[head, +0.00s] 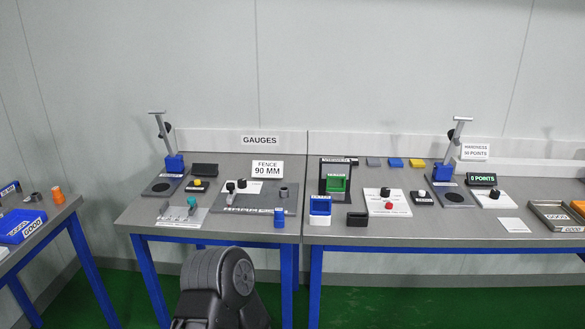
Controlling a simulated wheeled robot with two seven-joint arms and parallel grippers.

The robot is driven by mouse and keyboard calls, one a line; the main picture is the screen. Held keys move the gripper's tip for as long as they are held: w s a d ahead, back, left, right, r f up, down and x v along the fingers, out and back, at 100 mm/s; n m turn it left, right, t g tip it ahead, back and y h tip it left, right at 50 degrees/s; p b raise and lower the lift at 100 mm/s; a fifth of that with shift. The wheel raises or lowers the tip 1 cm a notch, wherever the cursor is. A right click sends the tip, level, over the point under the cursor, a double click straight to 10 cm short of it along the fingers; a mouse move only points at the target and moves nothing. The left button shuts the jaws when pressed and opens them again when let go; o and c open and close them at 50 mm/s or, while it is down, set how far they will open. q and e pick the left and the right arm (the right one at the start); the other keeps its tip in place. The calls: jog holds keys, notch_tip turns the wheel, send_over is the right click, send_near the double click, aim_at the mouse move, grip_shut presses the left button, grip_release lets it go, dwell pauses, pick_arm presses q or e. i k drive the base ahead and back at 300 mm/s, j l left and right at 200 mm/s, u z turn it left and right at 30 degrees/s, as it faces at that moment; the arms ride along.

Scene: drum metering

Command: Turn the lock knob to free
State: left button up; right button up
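Several small knobs stand on the tables, and their small labels are too blurred to read, so I cannot tell for certain which is the lock knob. Two black knobs are on the fence gauge plate (258,207): one knob (242,183) on a white panel and one knob (230,187) just left of it. Another black knob (385,191) is on a white panel with a red button, and a further black knob (494,194) is at the right. The knobs' settings are too small to tell. Neither of my grippers is in view.
A "FENCE 90 MM" sign (267,169) stands behind the gauge plate. Upright stands (174,163) (443,171) rise on both tables. A blue block (279,217) and a blue box (320,210) sit near the front edge. A side table (50,217) is at left.

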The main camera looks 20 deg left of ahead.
aim_at(241, 184)
jog(key=i+j+z, duration=0.1)
jog(key=i+j, duration=0.15)
jog(key=i+j+z, duration=0.1)
jog(key=j, duration=0.4)
jog(key=i+j, duration=0.35)
jog(key=j+z, duration=0.05)
